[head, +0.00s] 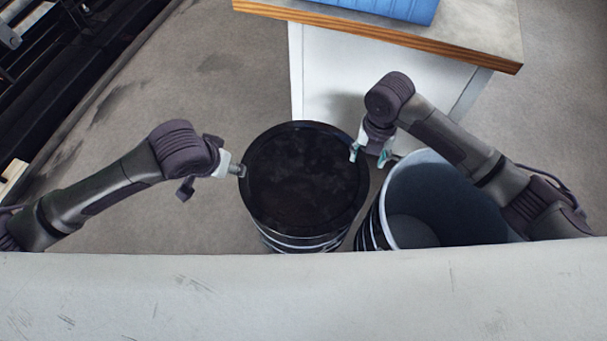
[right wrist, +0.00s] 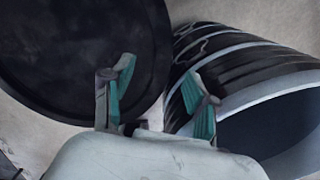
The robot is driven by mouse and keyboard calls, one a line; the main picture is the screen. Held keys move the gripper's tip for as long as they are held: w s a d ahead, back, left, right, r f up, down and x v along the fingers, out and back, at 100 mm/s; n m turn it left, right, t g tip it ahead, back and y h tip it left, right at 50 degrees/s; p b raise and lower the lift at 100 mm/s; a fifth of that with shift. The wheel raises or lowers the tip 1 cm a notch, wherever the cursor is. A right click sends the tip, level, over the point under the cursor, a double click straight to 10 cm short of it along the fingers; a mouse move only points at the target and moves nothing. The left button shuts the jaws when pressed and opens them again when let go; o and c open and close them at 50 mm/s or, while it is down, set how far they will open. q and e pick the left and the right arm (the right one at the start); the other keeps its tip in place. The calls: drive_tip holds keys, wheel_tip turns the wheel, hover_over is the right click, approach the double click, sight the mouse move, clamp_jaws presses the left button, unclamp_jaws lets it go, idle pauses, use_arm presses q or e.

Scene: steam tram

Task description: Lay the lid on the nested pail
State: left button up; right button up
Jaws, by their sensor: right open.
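The lid (head: 305,180) is a round black disc over the top of a dark, banded pail (head: 300,242) in the middle of the head view. The lid looks roughly level; whether it is fully seated on the rim I cannot tell. My left gripper (head: 241,170) is at the lid's left edge; its fingers are hard to make out. My right gripper (head: 369,155) is open at the lid's right edge, teal fingertips apart. In the right wrist view the lid (right wrist: 80,50) is beyond the left fingertip, with nothing seen between the fingers (right wrist: 160,95).
A white cabinet with a wood-edged top (head: 400,38) bearing a blue box (head: 390,8) stands behind. A pale surface (head: 300,295) crosses the front.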

wheel_tip(320, 180, up, 5)
drive_tip(key=shift+r, duration=0.2)
idle(0.6)
